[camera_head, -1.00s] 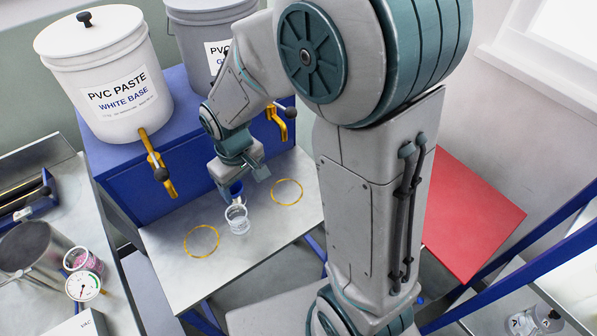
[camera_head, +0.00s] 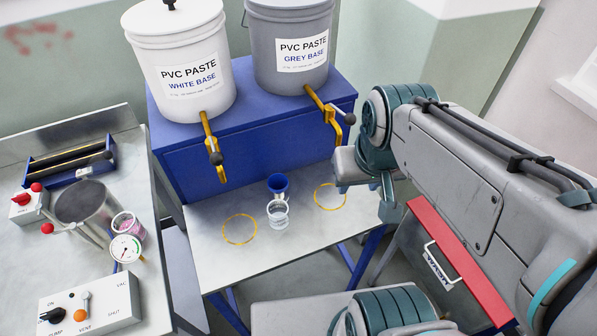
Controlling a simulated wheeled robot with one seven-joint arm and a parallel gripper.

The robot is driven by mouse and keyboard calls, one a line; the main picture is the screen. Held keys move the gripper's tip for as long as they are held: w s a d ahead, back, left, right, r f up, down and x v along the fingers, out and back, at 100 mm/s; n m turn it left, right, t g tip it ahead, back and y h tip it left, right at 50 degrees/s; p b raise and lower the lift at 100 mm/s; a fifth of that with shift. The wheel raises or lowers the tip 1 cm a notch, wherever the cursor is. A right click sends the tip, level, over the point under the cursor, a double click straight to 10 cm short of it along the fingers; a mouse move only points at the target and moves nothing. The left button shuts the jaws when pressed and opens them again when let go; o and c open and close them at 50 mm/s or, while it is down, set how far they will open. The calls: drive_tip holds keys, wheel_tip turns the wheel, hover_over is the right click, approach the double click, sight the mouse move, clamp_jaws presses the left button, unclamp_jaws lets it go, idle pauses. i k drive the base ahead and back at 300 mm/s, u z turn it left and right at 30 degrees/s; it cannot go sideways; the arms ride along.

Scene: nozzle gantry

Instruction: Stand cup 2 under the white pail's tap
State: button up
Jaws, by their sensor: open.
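The white pail (camera_head: 182,60) stands on the blue stand, and its yellow tap (camera_head: 213,148) hangs over the bench. A yellow ring (camera_head: 239,230) is marked on the bench below that tap. A cup with a blue inside (camera_head: 278,185) and a clear cup (camera_head: 277,216) stand close together between the two rings. No number is readable on either, so I cannot tell which is cup 2. My gripper (camera_head: 365,188) is open, right of both cups and apart from them, near the right ring. The fingertips are only partly clear.
The grey pail (camera_head: 289,45) and its tap (camera_head: 331,108) stand right of the white pail. A second yellow ring (camera_head: 330,196) lies below. The left bench holds a metal pot (camera_head: 86,208), a gauge (camera_head: 126,248) and a switch box (camera_head: 88,307). The bench front is clear.

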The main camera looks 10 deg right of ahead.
sight(240, 229)
drive_tip(key=z, duration=0.25)
drive_tip(key=k, duration=0.2)
drive_tip(key=u, duration=1.3)
